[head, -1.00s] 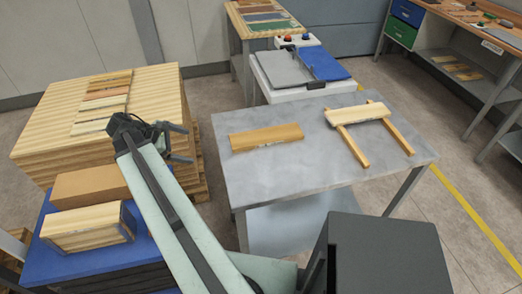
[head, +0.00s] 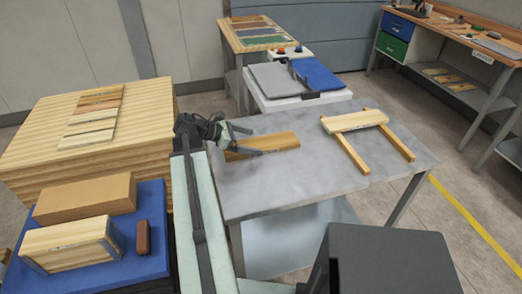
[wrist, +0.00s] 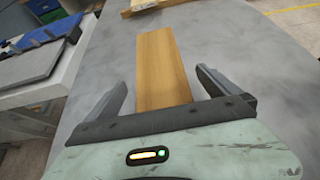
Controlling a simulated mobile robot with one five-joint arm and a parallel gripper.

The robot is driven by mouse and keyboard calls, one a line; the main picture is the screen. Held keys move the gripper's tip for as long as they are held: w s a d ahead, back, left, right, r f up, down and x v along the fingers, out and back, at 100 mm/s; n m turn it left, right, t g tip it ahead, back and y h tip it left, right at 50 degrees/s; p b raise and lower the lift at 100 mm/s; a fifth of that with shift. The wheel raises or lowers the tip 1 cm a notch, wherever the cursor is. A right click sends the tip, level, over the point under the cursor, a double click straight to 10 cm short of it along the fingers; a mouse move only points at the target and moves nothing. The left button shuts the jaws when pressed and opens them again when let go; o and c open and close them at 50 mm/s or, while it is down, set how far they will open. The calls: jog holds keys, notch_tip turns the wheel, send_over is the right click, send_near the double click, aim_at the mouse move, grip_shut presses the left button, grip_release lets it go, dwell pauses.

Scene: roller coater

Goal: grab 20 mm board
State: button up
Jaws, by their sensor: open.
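A flat tan wooden board (head: 272,143) lies on the grey metal table, near its left side. I cannot read its thickness. In the wrist view the board (wrist: 161,68) runs lengthwise away from me, between the lines of my two fingers. My gripper (wrist: 166,88) is open, with nothing held. In the head view my gripper (head: 250,142) is at the board's left end and hides part of it. A second, paler board (head: 354,121) rests across two wooden strips at the table's right.
The grey table (head: 290,190) has free room at its middle and front. A wooden stack (head: 40,140) with several strips on top stands left. A blue platform (head: 160,200) holds blocks. A white machine (head: 290,80) stands behind the table.

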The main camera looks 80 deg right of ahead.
aim_at(260, 144)
jog(key=b+x, duration=0.1)
jog(key=x, duration=0.2)
jog(key=shift+s+f, duration=0.1)
jog(key=shift+f, duration=0.1)
jog(key=shift+r, duration=0.15)
jog(key=c, duration=1.8)
jog(key=shift+o, duration=0.2)
notch_tip(260, 144, up, 10)
jog(key=p, duration=1)
